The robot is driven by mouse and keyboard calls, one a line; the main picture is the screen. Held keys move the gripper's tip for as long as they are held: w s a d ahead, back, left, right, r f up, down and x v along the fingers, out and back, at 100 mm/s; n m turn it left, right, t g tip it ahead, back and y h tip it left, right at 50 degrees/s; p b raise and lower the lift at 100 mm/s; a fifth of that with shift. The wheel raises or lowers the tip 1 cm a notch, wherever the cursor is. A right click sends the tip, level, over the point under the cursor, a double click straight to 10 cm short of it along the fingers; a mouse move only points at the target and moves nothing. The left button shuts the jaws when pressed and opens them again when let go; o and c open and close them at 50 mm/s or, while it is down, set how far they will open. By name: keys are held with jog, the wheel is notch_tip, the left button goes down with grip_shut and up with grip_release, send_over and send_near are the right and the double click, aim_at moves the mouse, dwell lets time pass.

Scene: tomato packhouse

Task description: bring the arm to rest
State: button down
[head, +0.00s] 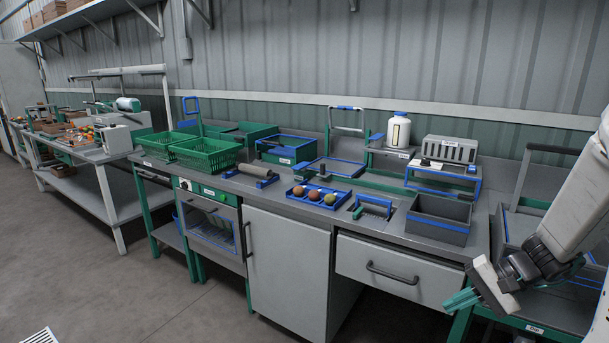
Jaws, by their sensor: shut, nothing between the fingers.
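My gripper (462,300) is at the lower right of the head view, at the end of my white arm (575,205). Its green fingers are shut with nothing between them. It hangs in the air in front of the right end of the workbench (300,225), tilted down to the left. It looks apart from the drawer front (390,272) to its left, though the exact gap cannot be told.
A second table (90,205) stands far left.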

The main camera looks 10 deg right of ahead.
jog(key=s+a+r+n+g+h, duration=0.2)
jog(key=s+a+r+n+h, duration=0.6)
jog(key=s+a+r, duration=0.7)
jog(key=shift+s+r+n, duration=0.45)
jog(key=shift+s+n, duration=0.25)
jog(key=shift+d, duration=0.15)
